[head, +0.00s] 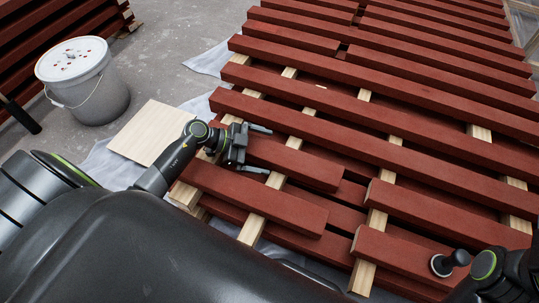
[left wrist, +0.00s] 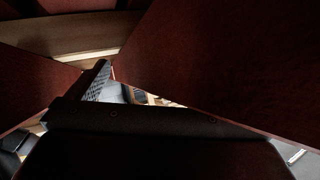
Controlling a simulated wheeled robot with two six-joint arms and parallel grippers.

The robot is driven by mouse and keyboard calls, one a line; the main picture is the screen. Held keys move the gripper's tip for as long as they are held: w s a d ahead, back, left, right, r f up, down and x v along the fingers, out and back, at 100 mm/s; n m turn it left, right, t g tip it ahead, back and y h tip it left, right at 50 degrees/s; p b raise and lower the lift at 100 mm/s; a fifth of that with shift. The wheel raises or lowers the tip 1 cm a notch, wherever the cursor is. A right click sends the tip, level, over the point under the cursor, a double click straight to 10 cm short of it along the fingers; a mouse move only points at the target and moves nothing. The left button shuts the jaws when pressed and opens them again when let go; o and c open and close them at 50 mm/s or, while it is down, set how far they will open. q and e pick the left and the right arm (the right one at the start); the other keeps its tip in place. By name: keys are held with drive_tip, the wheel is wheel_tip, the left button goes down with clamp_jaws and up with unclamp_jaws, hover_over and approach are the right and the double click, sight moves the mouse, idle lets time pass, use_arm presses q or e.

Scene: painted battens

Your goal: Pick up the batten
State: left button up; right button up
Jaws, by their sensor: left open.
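Dark red battens lie in rows on pale wooden bearers. In the head view my left gripper (head: 268,150) is open at the left part of a short red batten (head: 305,167), one finger along each long side. I cannot tell whether the fingers touch it. Another short red batten (head: 255,198) lies just nearer to me. The left wrist view is dark: one ribbed finger (left wrist: 97,80) shows between close red wood surfaces (left wrist: 220,60). At the lower right of the head view, the end of my right arm shows, but its jaws cannot be made out.
A white lidded bucket (head: 88,92) stands on the concrete floor at the left. A pale board (head: 150,132) lies beside the stack. Long red battens (head: 370,147) lie close beyond the gripper. A pale bearer (head: 376,222) crosses underneath. More red timber (head: 50,35) is stacked at the upper left.

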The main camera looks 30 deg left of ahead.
use_arm(q)
drive_tip(key=shift+c, duration=0.4)
drive_tip(key=c, duration=1.4)
